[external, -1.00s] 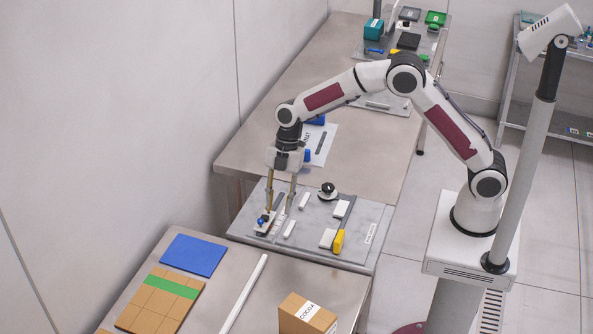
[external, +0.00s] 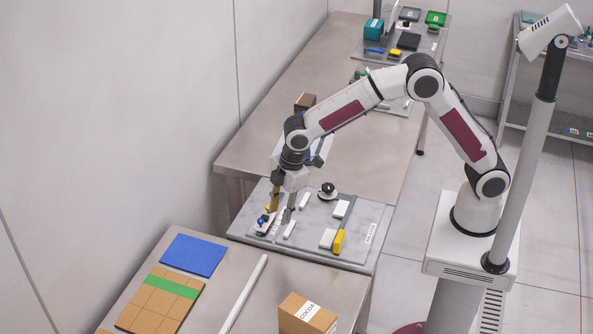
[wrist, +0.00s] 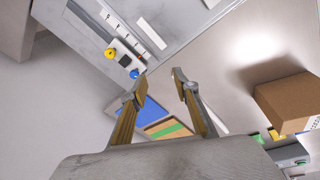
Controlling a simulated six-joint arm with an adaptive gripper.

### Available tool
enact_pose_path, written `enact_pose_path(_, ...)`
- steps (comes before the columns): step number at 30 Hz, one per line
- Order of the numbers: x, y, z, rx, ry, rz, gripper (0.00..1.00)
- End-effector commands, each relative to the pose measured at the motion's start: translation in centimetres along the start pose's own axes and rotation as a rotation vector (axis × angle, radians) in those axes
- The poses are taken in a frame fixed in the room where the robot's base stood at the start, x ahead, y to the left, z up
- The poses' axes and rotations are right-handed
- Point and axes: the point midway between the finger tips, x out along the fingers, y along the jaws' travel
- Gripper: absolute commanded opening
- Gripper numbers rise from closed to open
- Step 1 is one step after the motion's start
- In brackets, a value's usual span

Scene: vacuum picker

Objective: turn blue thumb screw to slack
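In the wrist view the blue thumb screw (wrist: 134,73) and yellow knob (wrist: 110,53) show beyond the left finger. My gripper (external: 281,212) is tilted, just right of the screw in the external view. In the wrist view my gripper (wrist: 160,82) has its fingers wide apart with nothing between them. The screw lies outside the fingers, apart from the left fingertip.
A white graduated strip (wrist: 125,32) runs beside the screw block. A black knob (external: 328,188), white blocks and a yellow-handled piece (external: 339,242) share the plate. The front table holds a blue mat (external: 193,255), a green-striped carton (external: 160,300) and a cocoa box (external: 307,314).

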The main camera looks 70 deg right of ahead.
Motion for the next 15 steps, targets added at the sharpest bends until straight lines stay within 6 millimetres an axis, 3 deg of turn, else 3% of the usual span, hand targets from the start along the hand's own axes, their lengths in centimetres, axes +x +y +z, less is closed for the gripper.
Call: enact_pose_path(15,-0.88,0.89,-0.62,0.419,0.023,0.126,0.30)
